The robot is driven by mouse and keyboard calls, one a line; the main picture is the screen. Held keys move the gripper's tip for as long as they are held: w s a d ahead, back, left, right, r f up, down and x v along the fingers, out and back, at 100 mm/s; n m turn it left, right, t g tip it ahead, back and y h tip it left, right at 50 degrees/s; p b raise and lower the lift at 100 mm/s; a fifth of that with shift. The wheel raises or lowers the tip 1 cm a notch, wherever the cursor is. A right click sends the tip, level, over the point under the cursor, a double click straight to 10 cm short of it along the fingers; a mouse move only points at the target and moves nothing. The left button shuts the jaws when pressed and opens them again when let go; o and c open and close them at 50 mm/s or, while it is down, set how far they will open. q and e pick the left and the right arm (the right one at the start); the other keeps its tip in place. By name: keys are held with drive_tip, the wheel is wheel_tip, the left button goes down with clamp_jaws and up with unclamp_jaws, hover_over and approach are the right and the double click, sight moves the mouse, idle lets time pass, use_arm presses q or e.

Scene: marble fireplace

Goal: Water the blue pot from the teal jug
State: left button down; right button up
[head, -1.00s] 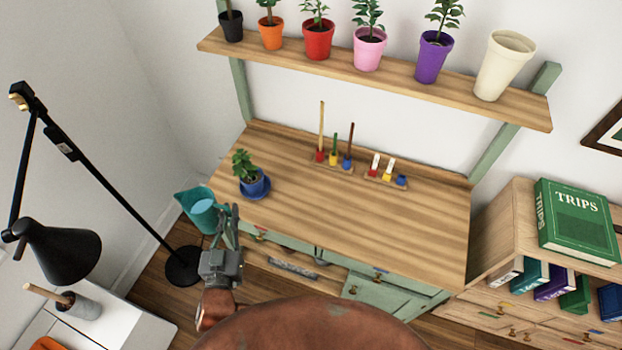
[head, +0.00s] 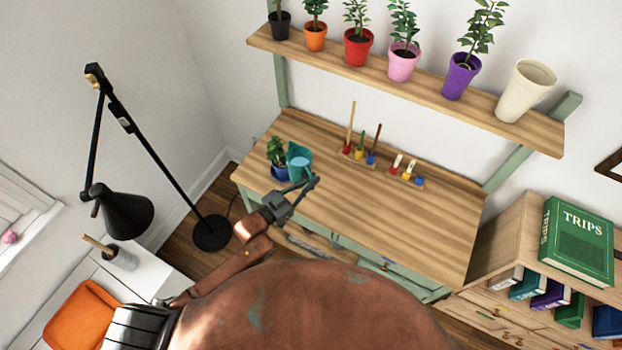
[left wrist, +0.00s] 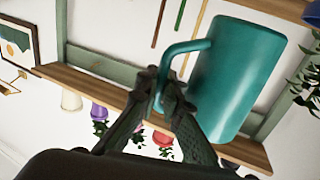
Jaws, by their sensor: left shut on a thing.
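The teal jug (head: 299,164) is up over the left part of the desk, with light blue water showing in its mouth. My left gripper (head: 302,188) is shut on the jug's handle; the jug (left wrist: 240,75) and handle fill much of the left wrist view, with the left gripper (left wrist: 172,100) around the handle. The blue pot (head: 281,173) with its green plant (head: 276,150) stands on the desk just left of the jug and is partly hidden by it. I cannot tell whether they touch. My right gripper is not in view.
The wooden desk (head: 400,225) is clear at its middle and right. Colored peg toys (head: 360,154) stand near its back. A shelf (head: 425,95) above holds several potted plants and a cream pot (head: 525,90). A black lamp (head: 125,212) stands left.

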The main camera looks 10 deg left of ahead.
sight(299, 177)
use_arm(q)
drive_tip(key=shift+f+b, duration=0.4)
drive_tip(key=shift+f, duration=0.15)
drive_tip(key=shift+f+b, duration=0.8)
drive_tip(key=n+p, duration=0.1)
drive_tip(key=n, duration=0.2)
drive_tip(key=shift+w+a+f+n+g+y+b, duration=0.1)
drive_tip(key=shift+f+n+g+y+b, duration=0.1)
drive_tip(key=shift+f+b, duration=0.3)
drive_tip(key=shift+w+a+f+n+g+y+b, duration=0.1)
drive_tip(key=shift+f+n+b, duration=0.1)
drive_tip(key=shift+f+b, duration=0.3)
drive_tip(key=shift+w+a+r+n+p, duration=0.15)
drive_tip(key=shift+r+n+p, duration=0.15)
drive_tip(key=shift+r+p, duration=0.2)
drive_tip(key=shift+w+r+n+p, duration=0.1)
drive_tip(key=shift+r+n+p, duration=0.2)
drive_tip(key=shift+r+p, duration=0.15)
drive_tip(key=shift+w+a+f+b, duration=0.1)
drive_tip(key=shift+f+b, duration=0.2)
drive_tip(key=shift+b, duration=0.05)
drive_tip(key=shift+w+a+f+n+g+b, duration=0.15)
drive_tip(key=shift+f+n+g+b, duration=0.15)
drive_tip(key=shift+f+n+b, duration=0.15)
drive_tip(key=shift+w+a+r+n, duration=0.65)
drive_tip(key=shift+w+n, duration=0.2)
drive_tip(key=shift+p, duration=0.3)
drive_tip(key=shift+a+r+n+p, duration=0.2)
drive_tip(key=shift+r+n+p, duration=0.1)
drive_tip(key=shift+p, duration=0.45)
